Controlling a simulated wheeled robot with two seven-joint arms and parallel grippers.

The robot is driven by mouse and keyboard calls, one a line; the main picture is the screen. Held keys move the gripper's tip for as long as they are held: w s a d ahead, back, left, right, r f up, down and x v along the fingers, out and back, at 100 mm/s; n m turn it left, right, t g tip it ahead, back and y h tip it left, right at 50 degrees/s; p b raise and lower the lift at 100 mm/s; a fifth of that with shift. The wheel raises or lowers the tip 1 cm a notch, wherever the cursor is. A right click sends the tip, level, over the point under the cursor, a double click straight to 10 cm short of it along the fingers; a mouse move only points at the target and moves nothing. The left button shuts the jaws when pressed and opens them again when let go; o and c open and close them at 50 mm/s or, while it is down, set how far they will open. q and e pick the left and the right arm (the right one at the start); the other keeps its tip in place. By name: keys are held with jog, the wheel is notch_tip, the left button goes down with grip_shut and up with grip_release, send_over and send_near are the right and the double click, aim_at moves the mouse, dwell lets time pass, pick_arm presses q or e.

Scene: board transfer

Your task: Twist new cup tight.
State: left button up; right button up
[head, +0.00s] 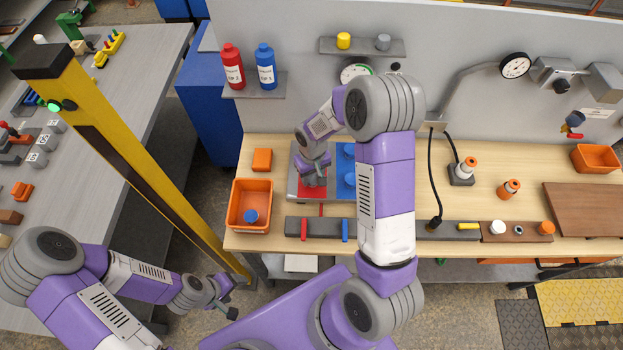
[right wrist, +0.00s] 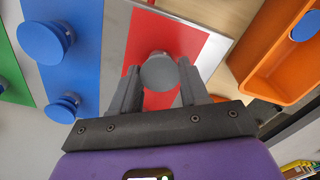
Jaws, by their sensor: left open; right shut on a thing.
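A round grey cup (right wrist: 159,72) stands over the red strip (right wrist: 188,38) of a metal board, between the two fingers of my right gripper (right wrist: 158,88). The right gripper is shut on the cup. In the head view my right gripper (head: 314,181) is over the red part of the board (head: 294,186), and its own wrist hides the cup. Blue cups (right wrist: 45,43) sit on the blue strip beside it. My left gripper (head: 228,300) is open and empty, low at the left, away from the bench. Whether the cup is fully seated cannot be seen.
An orange bin (head: 235,217) holding a blue cup (head: 250,216) stands left of the board. A grey rack (head: 323,228) with red and blue pieces lies in front. My right arm covers part of the board. A yellow post (head: 130,150) stands between the tables.

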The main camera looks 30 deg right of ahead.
jog(key=m+b, duration=0.1)
jog(key=m, duration=0.2)
jog(key=shift+m, duration=0.5)
jog(key=shift+m, duration=2.2)
jog(key=m, duration=0.3)
jog(key=shift+r, duration=0.1)
jog(key=o, duration=1.1)
jog(key=shift+o, duration=0.2)
